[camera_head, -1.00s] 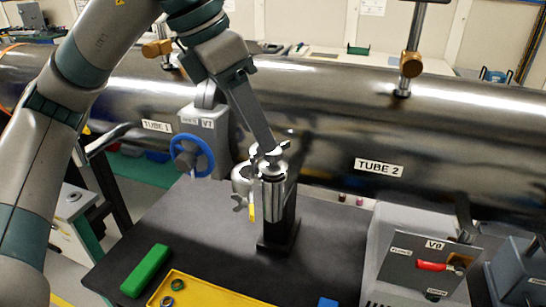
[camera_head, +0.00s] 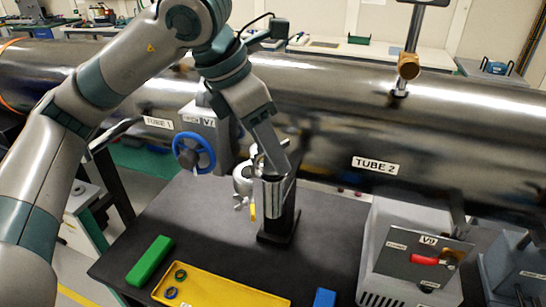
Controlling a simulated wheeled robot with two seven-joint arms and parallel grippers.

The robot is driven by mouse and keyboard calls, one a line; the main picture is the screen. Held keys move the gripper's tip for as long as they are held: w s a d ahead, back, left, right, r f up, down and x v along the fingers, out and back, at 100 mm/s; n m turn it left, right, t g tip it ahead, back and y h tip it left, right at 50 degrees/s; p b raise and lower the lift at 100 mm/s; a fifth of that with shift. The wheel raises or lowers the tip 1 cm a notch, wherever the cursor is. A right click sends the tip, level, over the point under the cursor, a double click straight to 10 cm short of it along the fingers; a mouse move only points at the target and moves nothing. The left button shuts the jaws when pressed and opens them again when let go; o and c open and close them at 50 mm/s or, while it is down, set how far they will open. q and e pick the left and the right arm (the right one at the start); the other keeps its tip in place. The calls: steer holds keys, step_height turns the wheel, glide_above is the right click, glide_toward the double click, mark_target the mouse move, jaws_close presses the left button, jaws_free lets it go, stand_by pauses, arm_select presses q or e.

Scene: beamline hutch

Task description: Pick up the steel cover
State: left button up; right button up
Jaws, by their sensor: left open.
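A bright steel cylinder (camera_head: 274,197) stands upright against a black post on the dark table; its top is hidden by my left gripper. A rounded shiny steel piece (camera_head: 241,184), with a wing nut below it and a yellow tag beside it, sits just left of the cylinder. I cannot tell for sure which of these steel parts is the steel cover. My left gripper (camera_head: 268,166) points down at the top of the cylinder. It is open; its fingertips are partly hidden, and contact cannot be made out. My right gripper is not in view.
Behind is a large steel tube (camera_head: 450,135), with a blue handwheel (camera_head: 194,152) at its valve. On the table (camera_head: 215,238) are a green block (camera_head: 150,261), a yellow tray (camera_head: 225,288) with small rings and a blue block (camera_head: 324,299). A grey box (camera_head: 385,270) stands right.

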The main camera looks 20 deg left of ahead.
arm_select(q)
steer(key=c, duration=1.2)
steer(key=shift+o, duration=0.2)
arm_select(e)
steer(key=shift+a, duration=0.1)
arm_select(q)
steer(key=shift+r, duration=0.2)
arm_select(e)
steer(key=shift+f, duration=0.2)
